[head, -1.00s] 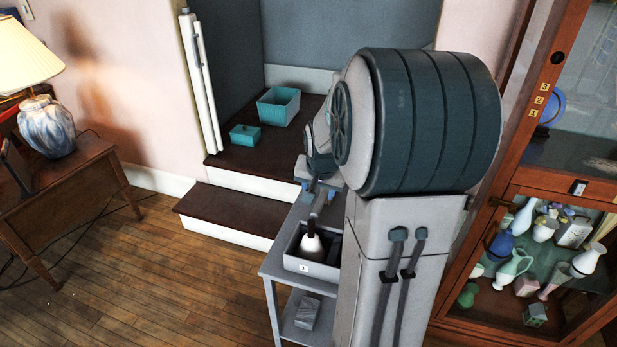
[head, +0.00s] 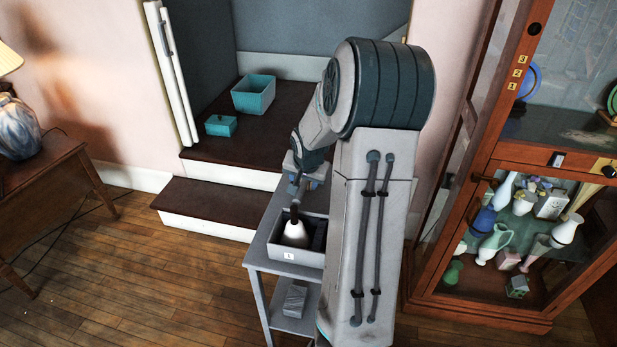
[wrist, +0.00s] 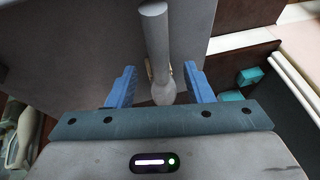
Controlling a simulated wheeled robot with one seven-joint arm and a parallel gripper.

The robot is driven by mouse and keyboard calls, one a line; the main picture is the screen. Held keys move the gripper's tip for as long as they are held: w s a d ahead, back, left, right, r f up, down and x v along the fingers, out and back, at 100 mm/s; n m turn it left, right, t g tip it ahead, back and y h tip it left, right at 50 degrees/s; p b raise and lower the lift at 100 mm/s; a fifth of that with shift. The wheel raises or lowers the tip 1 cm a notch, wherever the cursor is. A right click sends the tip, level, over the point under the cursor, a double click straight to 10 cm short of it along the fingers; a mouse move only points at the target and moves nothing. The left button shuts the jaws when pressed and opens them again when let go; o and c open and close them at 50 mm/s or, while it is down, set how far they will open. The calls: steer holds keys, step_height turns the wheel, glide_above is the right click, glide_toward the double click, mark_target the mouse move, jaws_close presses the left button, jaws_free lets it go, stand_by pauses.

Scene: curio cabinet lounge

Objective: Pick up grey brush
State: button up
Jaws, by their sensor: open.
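A grey stick-shaped thing with a rounded bulge, which looks like the grey brush (wrist: 156,40), stands out between the blue fingers of my gripper (wrist: 161,74) in the wrist view. The fingers are open, one on each side, with gaps to it. In the head view my gripper (head: 305,184) is over the far part of a small grey table (head: 262,258), and the brush is hard to make out there. A white bell-shaped thing (head: 295,235) with a dark handle stands in a grey open box (head: 290,255) on that table, just below my gripper.
A small block (head: 295,300) lies on the table's lower shelf. Dark steps (head: 225,207) behind hold a turquoise open box (head: 253,97) and a smaller turquoise box (head: 220,127). A glass cabinet (head: 505,315) with vases stands right. The wooden floor (head: 130,280) at left is clear.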

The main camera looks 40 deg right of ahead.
mark_target(303, 184)
steer(key=x, duration=0.5)
steer(key=shift+a+b, duration=0.1)
steer(key=shift+b, duration=0.3)
steer(key=shift+s, duration=0.1)
jaws_close()
steer(key=shift+r, duration=0.1)
steer(key=shift+r, duration=0.45)
steer(key=r, duration=0.2)
steer(key=r+p, duration=0.1)
steer(key=shift+d+r, duration=0.25)
steer(key=shift+r, duration=0.1)
steer(key=s+d+r+p, duration=0.1)
steer(key=s+d+r, duration=0.2)
steer(key=d+r, duration=0.3)
steer(key=d, duration=0.4)
steer(key=shift+s+d+r+p, duration=0.15)
steer(key=shift+s+d+p, duration=0.05)
steer(key=shift+d+p, duration=0.2)
